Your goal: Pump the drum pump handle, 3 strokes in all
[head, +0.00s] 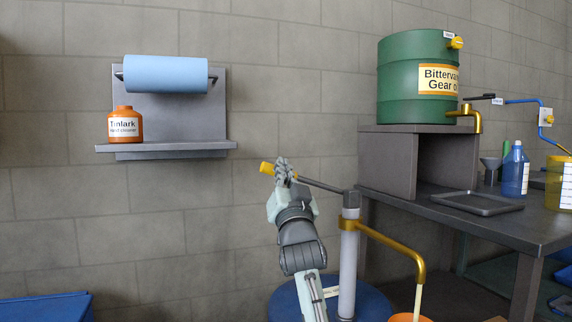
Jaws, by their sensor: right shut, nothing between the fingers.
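The drum pump stands on a blue drum (372,303), with a pale upright tube (348,258) and a brass spout (395,247) bending down at right. Its dark handle (325,187) reaches left from the pump head and slopes slightly up to a yellow grip (267,168). My right gripper (284,170) is shut and empty. It overlaps the handle just right of the yellow grip and hides part of the bar; I cannot tell whether it touches. My left gripper is not in view.
An orange container (408,318) sits below the spout, cut off by the lower edge. At right is a workbench (500,226) with a tray (476,204), bottles and a green oil drum (400,85) on a stand. A wall shelf (170,148) is at left.

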